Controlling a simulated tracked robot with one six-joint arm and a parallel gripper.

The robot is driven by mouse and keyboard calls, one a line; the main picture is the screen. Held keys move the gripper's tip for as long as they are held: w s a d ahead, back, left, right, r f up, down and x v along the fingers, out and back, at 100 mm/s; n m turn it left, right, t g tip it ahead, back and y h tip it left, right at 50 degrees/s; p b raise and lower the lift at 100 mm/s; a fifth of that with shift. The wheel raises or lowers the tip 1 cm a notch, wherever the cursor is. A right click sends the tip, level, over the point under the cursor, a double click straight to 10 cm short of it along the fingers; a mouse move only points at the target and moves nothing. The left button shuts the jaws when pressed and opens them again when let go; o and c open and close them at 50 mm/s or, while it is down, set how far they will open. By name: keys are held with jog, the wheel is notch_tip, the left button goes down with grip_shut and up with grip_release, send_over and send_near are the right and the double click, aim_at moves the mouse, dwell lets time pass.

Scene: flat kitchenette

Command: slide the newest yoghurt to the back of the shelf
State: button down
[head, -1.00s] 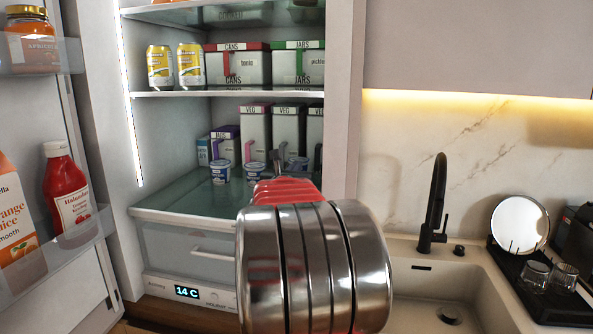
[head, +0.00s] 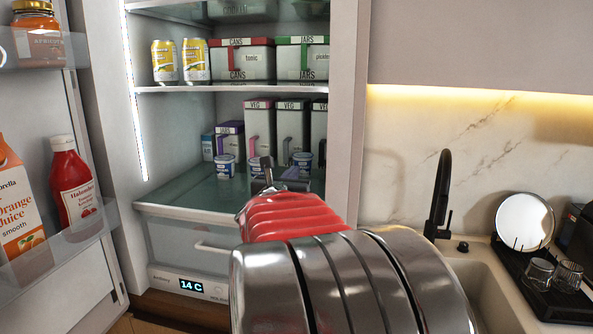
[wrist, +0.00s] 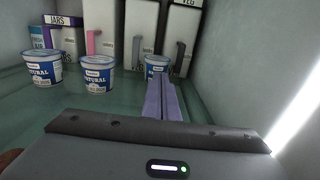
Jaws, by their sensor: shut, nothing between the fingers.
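Three white-and-blue yoghurt tubs stand upright on the glass fridge shelf (head: 190,192). In the wrist view they are a left tub (wrist: 42,70), a middle tub (wrist: 97,75) and a right tub (wrist: 156,66) set farther back. They show small in the head view as a left tub (head: 225,166) and a right tub (head: 302,160); the middle one is partly hidden by my gripper. I cannot read which is newest. My gripper (wrist: 161,84) is shut and empty, its lilac fingers pointing towards the right tub. I cannot tell whether they touch it.
Tall VEG boxes (head: 258,120) and a JARS box (wrist: 65,21) stand behind the tubs. The fridge side wall (wrist: 235,70) is close on the right. Cans (head: 165,62) stand on the shelf above. The open door holds a ketchup bottle (head: 72,185). The shelf's front left is clear.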

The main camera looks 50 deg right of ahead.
jog(key=shift+v, duration=2.45)
